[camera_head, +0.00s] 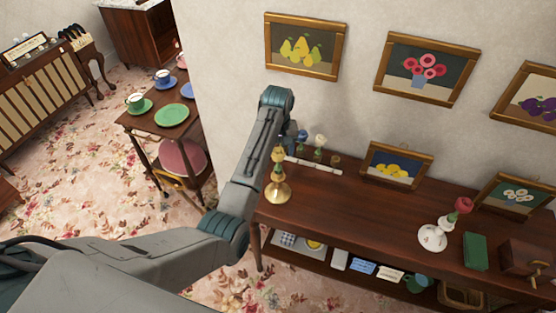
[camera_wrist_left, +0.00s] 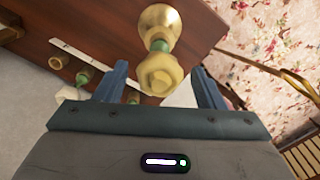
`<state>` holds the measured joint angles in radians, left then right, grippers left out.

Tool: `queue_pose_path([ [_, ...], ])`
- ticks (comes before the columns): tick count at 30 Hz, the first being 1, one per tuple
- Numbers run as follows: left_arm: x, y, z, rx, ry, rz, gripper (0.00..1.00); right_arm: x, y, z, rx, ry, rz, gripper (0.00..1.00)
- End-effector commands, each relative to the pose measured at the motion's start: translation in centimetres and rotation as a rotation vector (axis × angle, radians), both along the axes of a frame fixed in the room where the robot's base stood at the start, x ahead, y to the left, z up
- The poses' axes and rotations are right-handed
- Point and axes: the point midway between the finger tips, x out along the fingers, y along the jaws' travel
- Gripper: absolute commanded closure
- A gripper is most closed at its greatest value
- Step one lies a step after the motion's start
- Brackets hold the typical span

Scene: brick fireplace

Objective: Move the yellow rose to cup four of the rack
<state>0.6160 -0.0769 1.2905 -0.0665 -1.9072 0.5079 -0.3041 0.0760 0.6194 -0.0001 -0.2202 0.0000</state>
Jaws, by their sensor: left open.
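The yellow rose (camera_head: 278,156) stands upright on a short green stem in a brass holder (camera_head: 278,191) at the left end of the dark sideboard. The left wrist view shows the rose (camera_wrist_left: 157,76) and the holder (camera_wrist_left: 160,22) close up. My left gripper (camera_wrist_left: 159,68) is open, with one blue finger on each side of the rose, not closed on it. In the head view my arm hides most of it. The rack (camera_head: 318,167) is a pale strip behind the holder with small cups; a white rose (camera_head: 320,140) stands there. Cup numbers are not readable. My right gripper is out of view.
A white vase (camera_head: 432,238) with a red rose (camera_head: 463,205), a green box (camera_head: 475,251) and small framed pictures stand on the sideboard (camera_head: 360,214). The wall is close behind. The sideboard's middle is clear. A small table with plates (camera_head: 172,115) stands left.

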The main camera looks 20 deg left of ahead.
Motion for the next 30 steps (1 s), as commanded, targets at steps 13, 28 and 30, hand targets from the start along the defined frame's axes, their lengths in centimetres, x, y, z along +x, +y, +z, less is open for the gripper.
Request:
queue_pose_path([
  [13, 0.0, -0.01, 0.01, 0.0, 0.0, 0.0, 0.75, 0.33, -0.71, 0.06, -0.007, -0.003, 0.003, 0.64],
  [28, 0.02, -0.02, 0.84, 0.0, -0.001, 0.0, 0.75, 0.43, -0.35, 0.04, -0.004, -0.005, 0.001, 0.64],
  [30, 0.03, -0.02, 0.99, 0.0, -0.001, 0.0, 0.75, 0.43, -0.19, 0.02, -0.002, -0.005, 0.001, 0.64],
])
